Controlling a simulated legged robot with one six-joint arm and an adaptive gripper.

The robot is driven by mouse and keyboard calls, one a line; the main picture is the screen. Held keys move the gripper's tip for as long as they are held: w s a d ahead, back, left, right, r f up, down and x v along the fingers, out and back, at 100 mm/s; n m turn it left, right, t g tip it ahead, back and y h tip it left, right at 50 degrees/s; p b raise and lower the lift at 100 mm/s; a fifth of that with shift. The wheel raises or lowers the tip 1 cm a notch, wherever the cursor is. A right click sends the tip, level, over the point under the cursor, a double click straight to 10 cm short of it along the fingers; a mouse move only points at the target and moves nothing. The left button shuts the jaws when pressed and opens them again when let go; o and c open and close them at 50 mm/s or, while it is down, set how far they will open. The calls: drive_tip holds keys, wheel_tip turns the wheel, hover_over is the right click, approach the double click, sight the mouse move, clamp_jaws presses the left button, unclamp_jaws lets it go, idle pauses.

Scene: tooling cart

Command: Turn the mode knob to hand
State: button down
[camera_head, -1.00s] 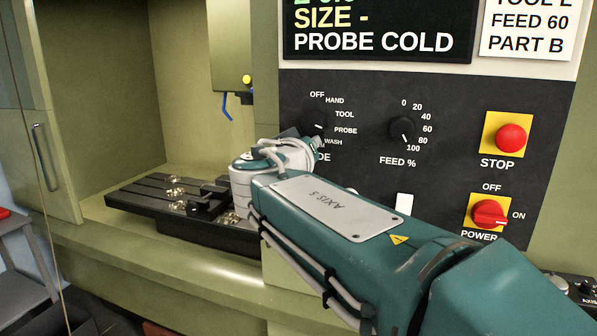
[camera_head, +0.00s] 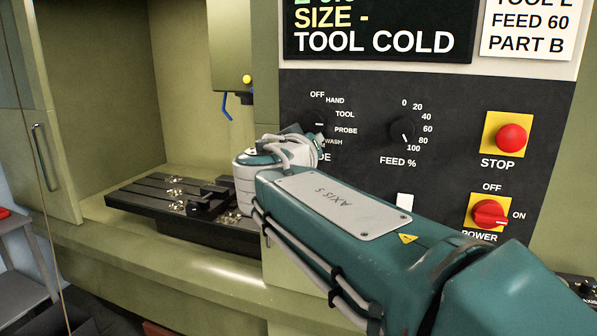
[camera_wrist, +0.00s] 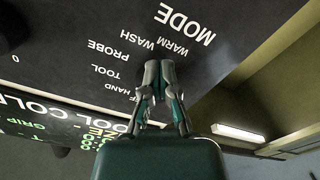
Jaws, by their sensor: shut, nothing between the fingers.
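The black mode knob (camera_head: 318,121) is on the dark control panel, left of the feed knob, ringed by the labels OFF, HAND, TOOL, PROBE, WASH and WARM. Its white mark shows, but it is too small to tell exactly which label it faces. The screen (camera_head: 376,42) above reads TOOL COLD. My gripper (camera_wrist: 159,70) is shut, its fingertips close together by the mode labels in the wrist view. They hide most of the knob there, and I cannot tell whether they touch it.
The feed knob (camera_head: 402,130) is right of the mode knob. A red stop button (camera_head: 510,138) and a red power switch (camera_head: 489,213) stick out farther right. A slotted black table (camera_head: 150,205) lies in the open bay at left.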

drive_tip(key=shift+s+d+r, duration=0.15)
drive_tip(key=shift+d+r, duration=0.15)
drive_tip(key=shift+d, duration=0.15)
drive_tip(key=shift+s+d+r, duration=0.15)
drive_tip(key=shift+d+r, duration=0.15)
drive_tip(key=shift+r, duration=0.05)
drive_tip(key=shift+d, duration=0.1)
idle(0.3)
drive_tip(key=shift+s+d+f, duration=0.1)
drive_tip(key=shift+d+f, duration=0.05)
drive_tip(key=shift+f, duration=0.1)
drive_tip(key=shift+v, duration=3)
drive_tip(key=shift+f, duration=0.1)
